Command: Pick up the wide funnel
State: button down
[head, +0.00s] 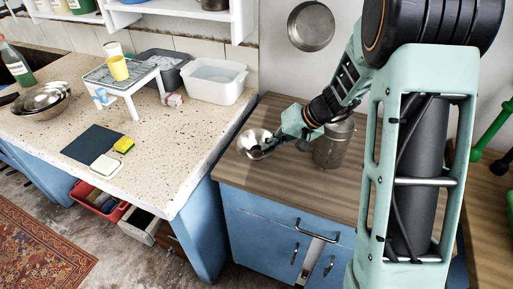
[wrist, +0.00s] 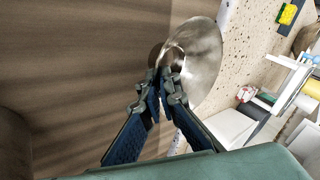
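The wide funnel (head: 246,139) is a shiny metal cone at the left edge of the brown wooden counter. My gripper (head: 262,151) reaches it from the right, low over the counter. In the wrist view the funnel (wrist: 203,52) lies just beyond my gripper (wrist: 161,76). The fingers converge there, with their tips close together at the funnel's near side, and appear shut on it. The tips hide the exact contact. I cannot tell whether the funnel is clear of the counter.
A grey metal canister (head: 334,148) stands on the wooden counter (head: 290,190), close under my arm. The speckled stone counter (head: 165,140) to the left carries a white tub (head: 213,82), a small white stand (head: 125,82) and metal bowls (head: 40,101). A pan (head: 311,27) hangs behind.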

jog(key=shift+s+d+f, duration=0.15)
jog(key=shift+d+f, duration=0.15)
jog(key=shift+f, duration=0.05)
jog(key=shift+r, duration=0.1)
